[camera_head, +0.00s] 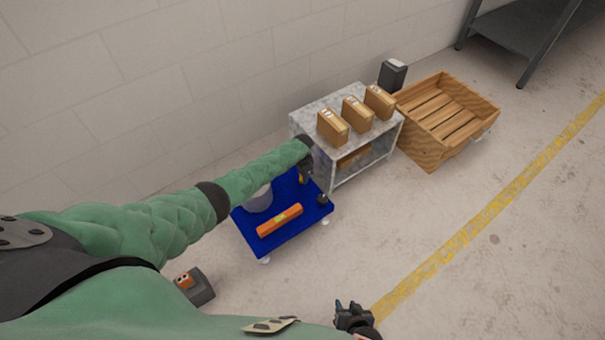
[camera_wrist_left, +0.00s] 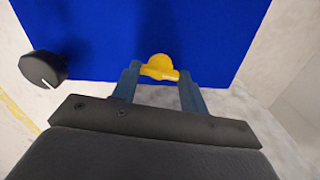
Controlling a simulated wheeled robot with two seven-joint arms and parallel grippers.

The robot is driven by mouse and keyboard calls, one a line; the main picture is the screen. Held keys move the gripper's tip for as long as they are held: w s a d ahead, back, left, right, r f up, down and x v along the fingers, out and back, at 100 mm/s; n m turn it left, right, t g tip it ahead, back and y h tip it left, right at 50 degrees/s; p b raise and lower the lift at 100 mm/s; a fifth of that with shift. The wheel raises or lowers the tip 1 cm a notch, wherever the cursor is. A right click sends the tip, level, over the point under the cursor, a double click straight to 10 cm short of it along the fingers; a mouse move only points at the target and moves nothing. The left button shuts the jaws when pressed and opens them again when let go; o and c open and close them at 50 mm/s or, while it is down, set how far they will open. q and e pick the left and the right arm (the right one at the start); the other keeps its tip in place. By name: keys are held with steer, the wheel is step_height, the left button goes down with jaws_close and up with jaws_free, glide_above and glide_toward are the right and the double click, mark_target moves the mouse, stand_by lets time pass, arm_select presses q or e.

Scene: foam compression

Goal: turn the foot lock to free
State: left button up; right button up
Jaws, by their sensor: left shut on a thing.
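My left gripper (camera_wrist_left: 159,85) has its two fingers on either side of a small yellow piece (camera_wrist_left: 160,67), closed on it. This yellow piece looks like the foot lock and stands at the edge of a blue platform (camera_wrist_left: 110,25). In the head view the blue platform (camera_head: 290,240) is a low cart on small casters, and my left gripper (camera_head: 304,172) reaches down at its far right corner, mostly covering the yellow piece. My right gripper (camera_head: 350,306) hangs low at the bottom, over the floor, apart from the cart; its finger opening is too small to read.
On the cart lie an orange level-like bar (camera_head: 279,220) and a grey round container (camera_head: 258,199). A black knob (camera_wrist_left: 43,69) is beside the left gripper. A grey shelf (camera_head: 340,100) with several cardboard boxes and a wooden crate (camera_head: 430,150) stand behind. Floor right is clear.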

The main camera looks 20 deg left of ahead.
arm_select(q)
steer(key=shift+n+p, duration=0.4)
steer(key=shift+n, duration=0.4)
steer(key=o, duration=1)
steer(key=shift+r, duration=0.1)
step_height(320, 180, up, 6)
steer(key=shift+r+p, duration=0.2)
steer(key=shift+p, duration=0.75)
steer(key=shift+r, duration=0.6)
